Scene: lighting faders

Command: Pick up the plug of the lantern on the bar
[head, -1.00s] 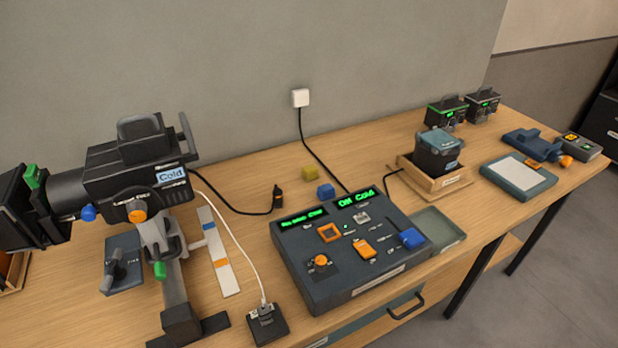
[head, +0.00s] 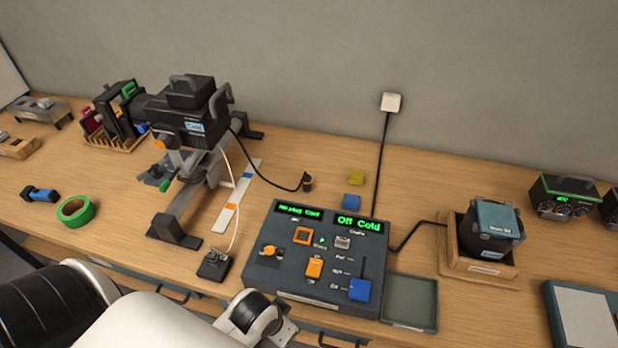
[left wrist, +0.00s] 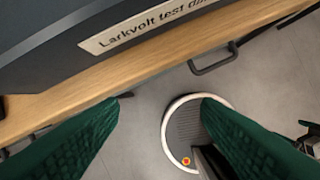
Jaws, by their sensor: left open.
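The lantern (head: 185,110) is a black lamp with a "Cold" label, mounted over a grey bar and stand at the left of the bench. A black cable runs from its back to a black plug (head: 307,183), which lies loose on the wood behind the console. My left arm reaches in along the bottom of the head view, its fingers out of that picture. In the left wrist view my left gripper (left wrist: 158,101) has its green fingers wide apart and empty, in front of the bench edge and over the floor. My right gripper is in neither view.
The console (head: 325,262) reads "Off Cold"; a black cable joins it to a wall socket (head: 391,102). A white cable runs from the lantern to a small black box (head: 214,265). A wooden tray (head: 453,268) stands right.

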